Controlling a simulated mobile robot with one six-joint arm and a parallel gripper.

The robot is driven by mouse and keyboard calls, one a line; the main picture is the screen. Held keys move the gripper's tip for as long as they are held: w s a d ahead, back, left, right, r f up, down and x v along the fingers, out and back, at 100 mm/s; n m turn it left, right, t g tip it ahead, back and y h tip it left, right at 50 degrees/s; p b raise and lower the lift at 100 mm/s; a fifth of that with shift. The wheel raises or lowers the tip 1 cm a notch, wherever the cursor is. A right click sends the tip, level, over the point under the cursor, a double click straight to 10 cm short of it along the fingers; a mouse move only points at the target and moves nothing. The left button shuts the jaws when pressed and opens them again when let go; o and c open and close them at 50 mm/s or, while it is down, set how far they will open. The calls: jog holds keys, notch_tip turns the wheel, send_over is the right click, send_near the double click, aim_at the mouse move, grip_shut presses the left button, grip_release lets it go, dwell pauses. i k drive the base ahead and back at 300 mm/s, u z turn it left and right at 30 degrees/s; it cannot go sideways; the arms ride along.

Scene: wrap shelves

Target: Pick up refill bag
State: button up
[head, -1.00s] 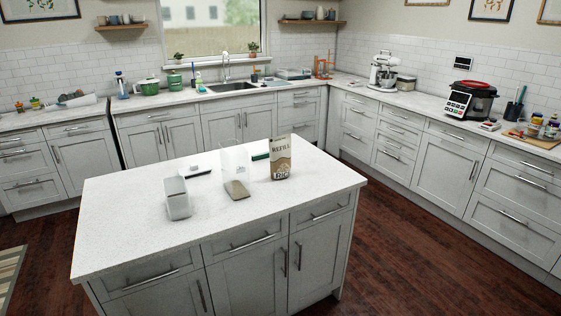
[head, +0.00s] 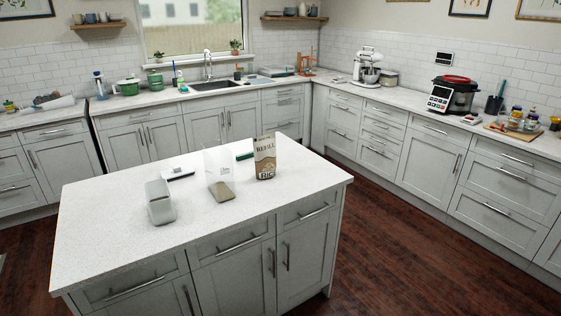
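The refill bag (head: 265,157) stands upright on the white island counter (head: 115,212), right of its middle. My gripper is not in view.
A white open-topped bin (head: 160,202) stands left on the island. A flat dark and white item (head: 178,173) lies behind it, and a green item (head: 244,155) lies behind the bag. Dark wood floor (head: 400,245) lies open to the right.

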aim_at(265, 146)
jog(key=z, duration=0.3)
jog(key=i, duration=0.95)
jog(key=z, duration=0.65)
jog(key=k, duration=0.15)
jog(key=u, duration=3.3)
jog(key=k, duration=0.15)
jog(key=z, duration=0.2)
